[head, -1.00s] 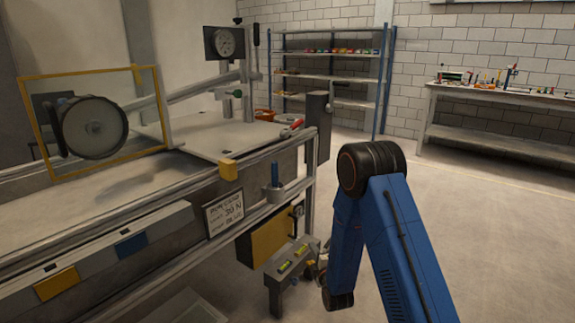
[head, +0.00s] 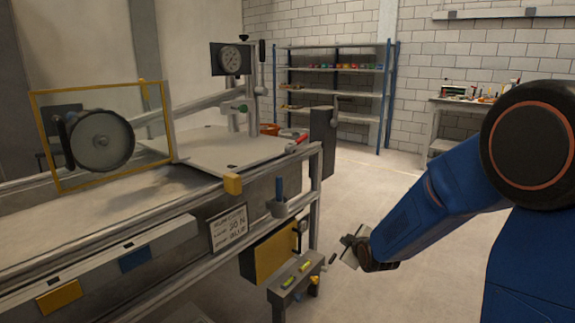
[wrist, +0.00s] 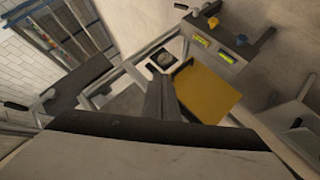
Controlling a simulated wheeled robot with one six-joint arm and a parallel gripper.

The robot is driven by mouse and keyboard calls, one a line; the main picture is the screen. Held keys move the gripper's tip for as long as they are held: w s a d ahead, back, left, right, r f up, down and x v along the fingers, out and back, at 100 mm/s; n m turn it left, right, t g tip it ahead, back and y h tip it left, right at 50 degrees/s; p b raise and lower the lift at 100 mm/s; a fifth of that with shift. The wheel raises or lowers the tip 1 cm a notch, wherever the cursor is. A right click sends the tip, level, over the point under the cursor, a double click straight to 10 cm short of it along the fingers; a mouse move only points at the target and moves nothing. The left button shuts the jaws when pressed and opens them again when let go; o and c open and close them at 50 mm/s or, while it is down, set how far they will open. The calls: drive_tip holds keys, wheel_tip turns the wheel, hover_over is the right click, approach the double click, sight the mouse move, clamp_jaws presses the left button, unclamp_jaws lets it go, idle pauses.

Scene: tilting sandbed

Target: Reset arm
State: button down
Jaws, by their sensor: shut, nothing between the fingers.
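My blue arm (head: 440,205) is bent at the right of the head view, with its large dark joint close to the camera. My gripper (head: 347,241) is at the far end of the forearm, small in the head view, over the open floor to the right of the sandbed frame. In the wrist view my gripper (wrist: 160,92) shows as dark fingers closed together, with nothing held between them. The sandbed (head: 100,232) lies to the left, apart from the gripper.
A small grey bench (head: 296,280) with yellow-green levels stands below the sandbed's end, close left of my gripper. A yellow panel (head: 270,255) hangs behind it. A blue shelf rack (head: 335,93) and a workbench (head: 440,103) stand at the back. The floor between is clear.

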drive_tip(key=s+d+r+m+g+h, duration=0.1)
drive_tip(key=s+d+r+m+g, duration=0.2)
drive_tip(key=s, duration=0.7)
drive_tip(key=s+d+r+m+g, duration=0.1)
drive_tip(key=s+d+r+m, duration=0.2)
drive_tip(key=s+r, duration=0.5)
drive_tip(key=s+d+m+g, duration=0.3)
drive_tip(key=s+m, duration=0.2)
drive_tip(key=s, duration=1.9)
drive_tip(key=shift+s+f+m+h, duration=0.3)
drive_tip(key=shift+s+f, duration=0.05)
drive_tip(key=shift+f, duration=0.05)
